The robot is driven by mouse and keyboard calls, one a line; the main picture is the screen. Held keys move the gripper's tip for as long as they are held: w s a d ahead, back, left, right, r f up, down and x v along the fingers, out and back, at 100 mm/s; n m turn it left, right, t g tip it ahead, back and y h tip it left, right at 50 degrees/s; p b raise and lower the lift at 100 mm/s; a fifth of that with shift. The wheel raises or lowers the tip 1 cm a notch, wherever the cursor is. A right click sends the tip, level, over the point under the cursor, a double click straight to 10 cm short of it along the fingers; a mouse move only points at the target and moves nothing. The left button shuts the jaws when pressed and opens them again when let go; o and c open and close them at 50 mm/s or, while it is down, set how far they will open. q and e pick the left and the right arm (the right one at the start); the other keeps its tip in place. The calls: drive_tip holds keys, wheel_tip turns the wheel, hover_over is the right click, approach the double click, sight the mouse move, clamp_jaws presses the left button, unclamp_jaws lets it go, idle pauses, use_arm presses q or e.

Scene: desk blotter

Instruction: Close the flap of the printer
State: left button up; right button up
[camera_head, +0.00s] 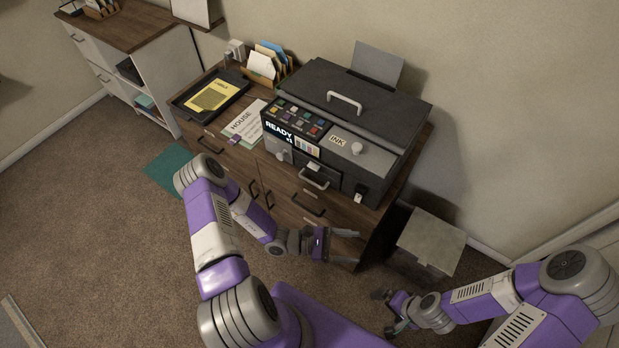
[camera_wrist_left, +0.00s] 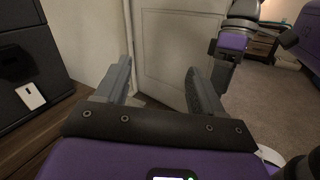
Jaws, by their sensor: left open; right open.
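The dark grey printer (camera_head: 350,187) stands on the right part of the wooden cabinet. Its wide top flap (camera_head: 385,103) carries a pale handle (camera_head: 345,103) and looks lowered or nearly so; I cannot tell whether it is fully shut. A grey panel marked INK (camera_head: 375,160) with a round knob lies in front. My left gripper (camera_head: 352,247) is open and empty, below and in front of the printer. Its fingers also show in the left wrist view (camera_wrist_left: 158,80), with the printer's dark side (camera_wrist_left: 22,62) to their left. My right gripper (camera_head: 385,312) is open, low at the right.
A black tray with a yellow pad (camera_head: 212,95), a paper marked HOUSE (camera_head: 244,122) and a file holder (camera_head: 268,62) sit left of the printer. A lidded grey bin (camera_head: 430,242) stands on the floor right of the cabinet. Open carpet lies in front.

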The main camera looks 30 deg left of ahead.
use_arm(q)
drive_tip(key=w+a+n+t+y+b, duration=0.1)
drive_tip(key=w+a+n+t+y, duration=0.6)
drive_tip(key=a+t, duration=0.45)
drive_tip(key=n+t+y+b, duration=0.1)
drive_tip(key=n+t+y, duration=0.2)
drive_tip(key=n+y, duration=0.45)
approach(314, 168)
drive_tip(key=w+r+y, duration=0.1)
drive_tip(key=w+r, duration=0.1)
drive_tip(key=w, duration=0.5)
drive_tip(key=shift+w+d+r+t+b, duration=0.25)
drive_tip(key=shift+t+b, duration=0.1)
drive_tip(key=shift+b, duration=0.1)
